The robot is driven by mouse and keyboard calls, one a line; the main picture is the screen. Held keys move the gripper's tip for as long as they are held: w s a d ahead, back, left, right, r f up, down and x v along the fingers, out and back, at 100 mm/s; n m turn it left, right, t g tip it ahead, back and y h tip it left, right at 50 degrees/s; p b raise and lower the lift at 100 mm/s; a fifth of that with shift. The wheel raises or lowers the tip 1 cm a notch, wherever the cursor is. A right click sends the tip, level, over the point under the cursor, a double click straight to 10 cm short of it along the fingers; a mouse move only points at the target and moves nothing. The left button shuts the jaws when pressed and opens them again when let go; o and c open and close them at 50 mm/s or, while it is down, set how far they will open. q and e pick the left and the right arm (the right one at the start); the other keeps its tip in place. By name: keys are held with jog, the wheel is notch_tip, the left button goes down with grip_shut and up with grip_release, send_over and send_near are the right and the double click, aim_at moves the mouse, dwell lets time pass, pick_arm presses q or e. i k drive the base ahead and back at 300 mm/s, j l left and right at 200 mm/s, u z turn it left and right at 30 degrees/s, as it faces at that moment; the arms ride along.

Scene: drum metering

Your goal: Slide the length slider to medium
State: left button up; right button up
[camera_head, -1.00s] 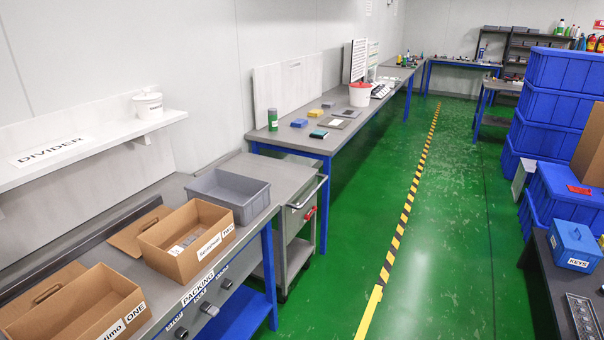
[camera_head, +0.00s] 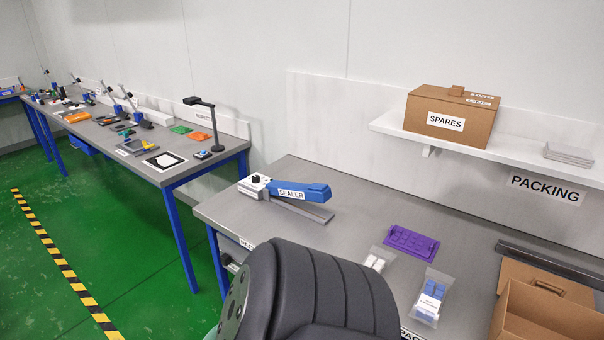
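No length slider can be made out in the head view. A blue heat sealer (camera_head: 290,190) labelled SEALER lies on the grey packing bench (camera_head: 345,212), with a small white block and black knob at its left end. A dark, ribbed part of my own arm fills the bottom middle and hides the bench's front edge there. Neither gripper shows.
On the bench are a purple tray (camera_head: 411,243), small clear bags (camera_head: 431,297) and an open cardboard box (camera_head: 545,310). A SPARES carton (camera_head: 450,120) stands on the wall shelf (camera_head: 490,150). Another workbench (camera_head: 150,150) is at left, with green floor (camera_head: 120,250) before it.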

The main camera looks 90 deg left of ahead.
aim_at(225, 259)
jog(key=u, duration=3.1)
